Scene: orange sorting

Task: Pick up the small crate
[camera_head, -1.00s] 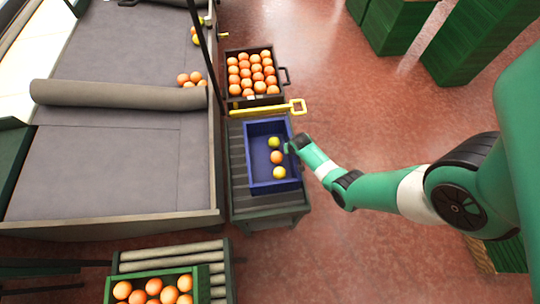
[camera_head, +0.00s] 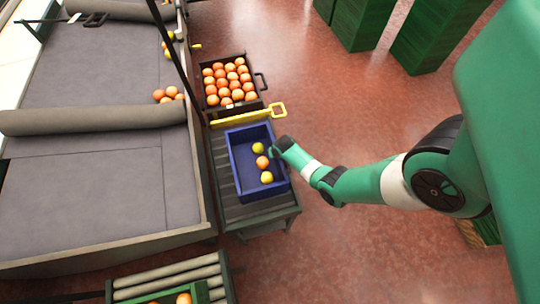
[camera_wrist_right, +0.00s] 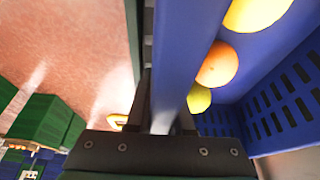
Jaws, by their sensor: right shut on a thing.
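The small blue crate (camera_head: 241,165) sits on a dark roller stand in the head view. It holds one orange (camera_head: 262,162) and two yellow-green fruits (camera_head: 258,147) in a row along its right side. My right gripper (camera_head: 277,146) is at the crate's right wall. In the right wrist view its two fingers (camera_wrist_right: 163,105) straddle the blue wall (camera_wrist_right: 190,40) and are shut on it, with the fruits just inside. The wall partly hides the fruits there. My left gripper is in neither view.
A dark crate full of oranges (camera_head: 204,97) stands just beyond, with a yellow handled bar (camera_head: 245,118) between. A grey sorting belt (camera_head: 90,190) lies to the left. Green crate stacks (camera_head: 430,40) stand at the upper right. Red floor (camera_head: 340,110) is open to the right.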

